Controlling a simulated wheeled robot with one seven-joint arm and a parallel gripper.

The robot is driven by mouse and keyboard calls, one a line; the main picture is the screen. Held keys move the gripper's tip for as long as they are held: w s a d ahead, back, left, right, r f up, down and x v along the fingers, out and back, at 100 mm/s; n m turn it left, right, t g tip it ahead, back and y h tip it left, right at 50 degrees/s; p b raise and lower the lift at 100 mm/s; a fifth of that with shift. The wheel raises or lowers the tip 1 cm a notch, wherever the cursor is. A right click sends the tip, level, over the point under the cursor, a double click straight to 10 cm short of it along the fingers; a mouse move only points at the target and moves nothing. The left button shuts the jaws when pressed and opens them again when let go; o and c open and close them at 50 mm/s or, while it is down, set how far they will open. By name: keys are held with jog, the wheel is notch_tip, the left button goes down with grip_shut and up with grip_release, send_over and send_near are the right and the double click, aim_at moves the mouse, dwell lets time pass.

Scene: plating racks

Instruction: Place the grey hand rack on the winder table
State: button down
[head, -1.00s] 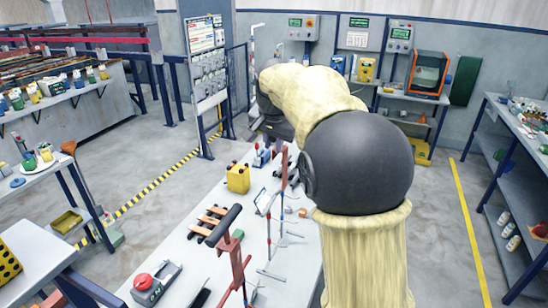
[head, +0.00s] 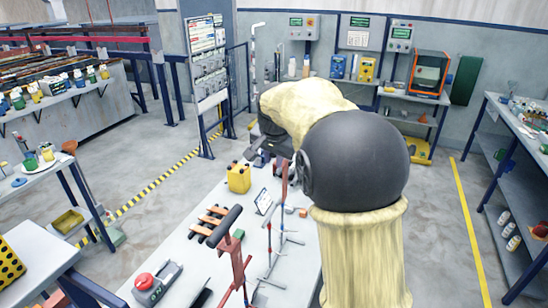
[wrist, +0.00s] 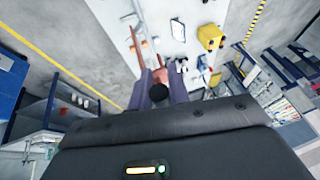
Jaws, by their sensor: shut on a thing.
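My gripper (head: 266,150) is over the far part of the long white table, which I take to be the winder table (head: 203,262); my arm covers much of that part. I take this to be the grey hand rack (wrist: 158,93). Most of it is hidden by the fingers and the wrist housing, so I cannot tell whether it touches the table. A reddish part shows just beyond the dark end; I cannot tell whose it is.
A yellow box (head: 239,178) stands left of my gripper. Thin red and blue stands (head: 268,242), a small tilted display (head: 263,202), a red post with a dark roller (head: 223,227) and a red-button device (head: 156,283) occupy the nearer table. Bare tabletop shows between them.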

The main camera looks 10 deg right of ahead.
jog(key=c, duration=1.3)
grip_release()
jog(key=b+v, duration=0.1)
jog(key=v, duration=1.1)
jog(key=shift+r, duration=0.1)
jog(key=s+d+f+n, duration=0.1)
jog(key=s+f+n, duration=0.1)
jog(key=s+f, duration=0.5)
jog(key=s+d+f+n+g, duration=0.1)
jog(key=s+f+n, duration=0.1)
jog(key=s+f, duration=0.5)
jog(key=s+d+f+n+g, duration=0.1)
jog(key=s+f+n, duration=0.2)
jog(key=s+f, duration=0.4)
notch_tip(320, 180, down, 9)
jog(key=shift+s+r+y, duration=0.1)
jog(key=shift+r+y, duration=0.15)
jog(key=shift+y, duration=0.15)
